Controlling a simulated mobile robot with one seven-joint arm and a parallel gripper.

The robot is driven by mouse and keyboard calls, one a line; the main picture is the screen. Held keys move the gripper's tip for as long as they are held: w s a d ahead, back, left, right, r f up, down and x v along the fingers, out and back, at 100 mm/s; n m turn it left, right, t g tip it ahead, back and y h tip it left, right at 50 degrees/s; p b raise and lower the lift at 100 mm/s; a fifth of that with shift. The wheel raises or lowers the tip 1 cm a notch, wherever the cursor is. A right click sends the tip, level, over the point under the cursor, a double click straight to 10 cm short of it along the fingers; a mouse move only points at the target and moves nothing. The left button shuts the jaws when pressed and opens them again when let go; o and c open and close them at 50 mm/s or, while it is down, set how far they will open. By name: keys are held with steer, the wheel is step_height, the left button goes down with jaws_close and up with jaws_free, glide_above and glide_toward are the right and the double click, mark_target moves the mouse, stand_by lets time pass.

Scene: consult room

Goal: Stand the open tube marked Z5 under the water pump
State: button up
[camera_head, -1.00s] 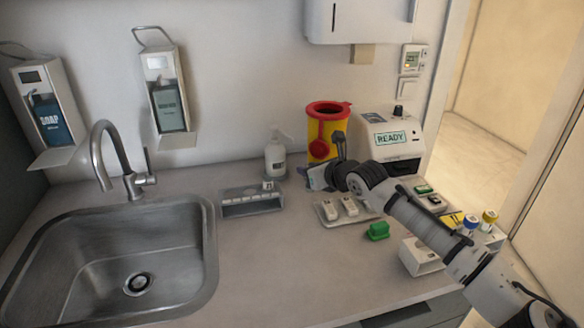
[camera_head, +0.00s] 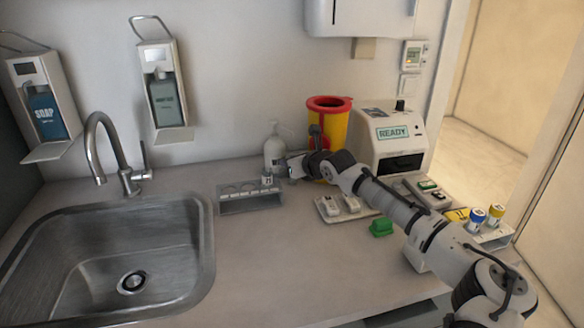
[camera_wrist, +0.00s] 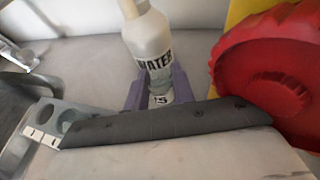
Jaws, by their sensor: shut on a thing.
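The water pump (camera_head: 275,155) is a white bottle with a pump head, standing at the back of the counter. It also shows in the wrist view (camera_wrist: 148,45), with "WATER" on its label. My gripper (camera_head: 290,164) is beside the bottle's right side in the head view. In the wrist view its purple fingers (camera_wrist: 160,88) are shut on a small tube (camera_wrist: 160,98) with a pale label, of which a "5" can be read. The tube appears in front of the lower part of the bottle. Its foot is hidden by a dark part of my gripper.
A grey rack (camera_head: 250,208) with one small tube stands left of my gripper. A yellow bin with a red lid (camera_head: 329,104) is close on the right. A tray (camera_head: 345,214), a green block (camera_head: 381,227) and a READY machine (camera_head: 390,150) stand further right. The sink (camera_head: 110,255) is left.

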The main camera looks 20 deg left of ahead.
steer(key=o, duration=0.9)
steer(key=shift+o, duration=0.2)
steer(key=shift+r, duration=0.15)
steer(key=b+v, duration=0.2)
steer(key=v, duration=1)
